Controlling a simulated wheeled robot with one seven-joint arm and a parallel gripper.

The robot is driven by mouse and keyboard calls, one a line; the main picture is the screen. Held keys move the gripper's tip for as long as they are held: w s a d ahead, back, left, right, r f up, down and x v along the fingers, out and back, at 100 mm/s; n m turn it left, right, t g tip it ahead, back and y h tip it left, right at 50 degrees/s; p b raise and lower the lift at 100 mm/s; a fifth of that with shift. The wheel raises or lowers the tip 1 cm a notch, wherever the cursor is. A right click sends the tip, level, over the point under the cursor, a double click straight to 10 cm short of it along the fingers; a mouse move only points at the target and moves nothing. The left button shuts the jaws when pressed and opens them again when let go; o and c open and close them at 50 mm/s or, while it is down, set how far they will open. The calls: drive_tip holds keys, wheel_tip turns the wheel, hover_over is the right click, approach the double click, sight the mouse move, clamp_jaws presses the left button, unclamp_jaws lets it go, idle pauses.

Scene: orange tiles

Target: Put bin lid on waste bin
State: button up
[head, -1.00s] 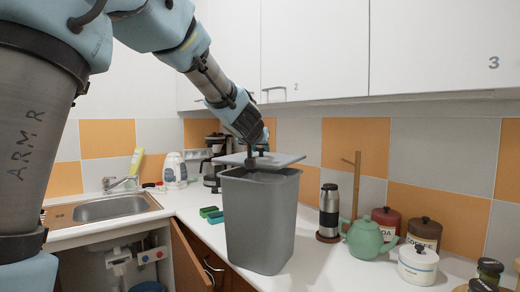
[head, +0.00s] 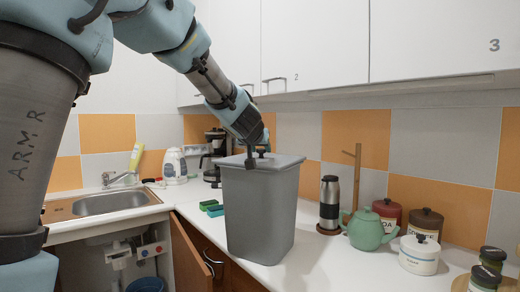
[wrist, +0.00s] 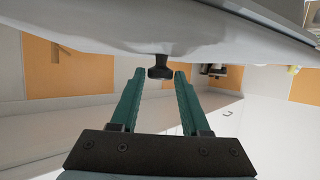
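The grey waste bin (head: 258,215) stands upright on the white counter in the head view. The flat grey bin lid (head: 285,161) lies across the bin's top and looks level, covering the opening. Its dark knob (head: 263,151) sticks up near the lid's middle; it also shows in the wrist view (wrist: 159,67). My gripper (wrist: 159,84) is open, its two green fingers on either side of the knob's end with gaps on both sides. In the head view my gripper (head: 254,150) is just above the lid, partly hidden by my wrist.
A sink (head: 105,205) is at the left, with a coffee maker (head: 214,155) behind the bin. Sponges (head: 212,208) lie left of the bin. A steel flask (head: 329,203), green teapot (head: 369,230) and several canisters stand to the right. Wall cabinets (head: 315,45) hang above.

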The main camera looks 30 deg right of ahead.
drive_tip(key=o, duration=0.4)
drive_tip(key=shift+c, duration=0.2)
drive_tip(key=shift+s, duration=0.1)
